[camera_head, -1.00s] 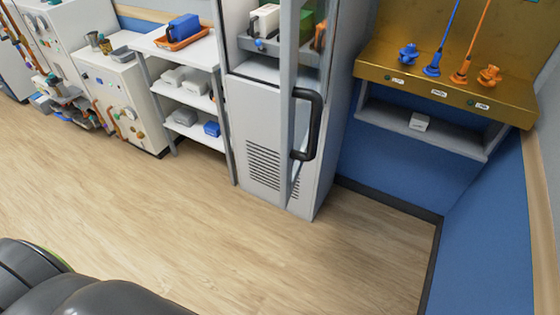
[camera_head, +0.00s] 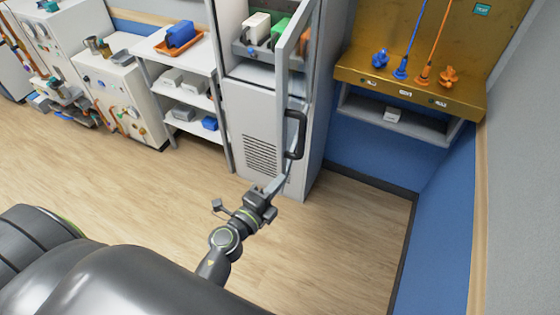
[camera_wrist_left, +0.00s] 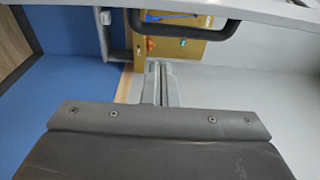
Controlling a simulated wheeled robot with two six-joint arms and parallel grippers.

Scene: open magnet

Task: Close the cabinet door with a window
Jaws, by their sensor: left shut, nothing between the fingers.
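The tall grey cabinet (camera_head: 245,115) stands at the back centre. Its narrow door (camera_head: 281,80) has a framed window and a black bar handle (camera_head: 300,135); it stands open, swung out toward me and seen nearly edge-on. My left gripper (camera_head: 276,184) is near the door's lower part, below the handle; I cannot tell whether it touches the door. In the left wrist view the thin fingers (camera_wrist_left: 157,84) are together and empty, and the handle (camera_wrist_left: 190,32) crosses above them, apart from them. My right gripper is out of view.
Inside the cabinet is a grey bin (camera_head: 258,52) with white, green and orange items. A white shelf unit (camera_head: 181,88) stands left of it. A golden wall bench (camera_head: 400,84) with blue and orange fittings is at right. The wooden floor (camera_head: 330,235) in front is clear.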

